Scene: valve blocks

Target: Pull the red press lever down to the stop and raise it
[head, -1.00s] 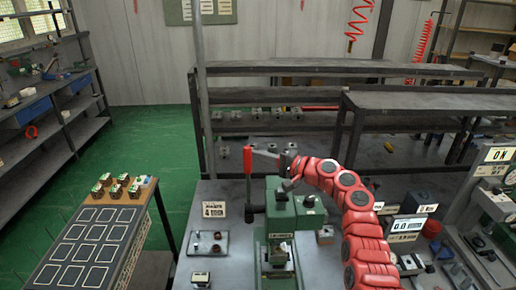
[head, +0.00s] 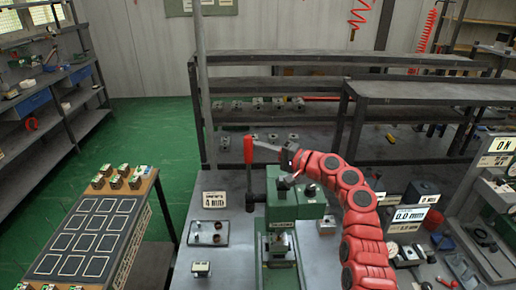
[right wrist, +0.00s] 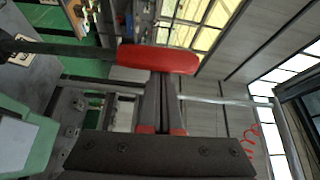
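The red press lever handle (head: 248,150) stands upright on a dark rod at the left of the green press (head: 297,205) in the head view. My right gripper (head: 266,147) reaches in from the right, with its fingertips at the upper part of the handle. In the right wrist view, the red handle (right wrist: 158,60) lies across the ends of my two grey fingers (right wrist: 160,100). The fingers are close together, with only a narrow line between them. The handle hides their tips, so the exact contact is not visible. My left gripper is not in view.
A small block sits in the press bed (head: 280,245). A "4 mm" sign (head: 214,200) and a small tray (head: 208,233) stand left of the press. A gauge display (head: 408,217) stands to the right. A rack with valve blocks (head: 90,235) is at the left.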

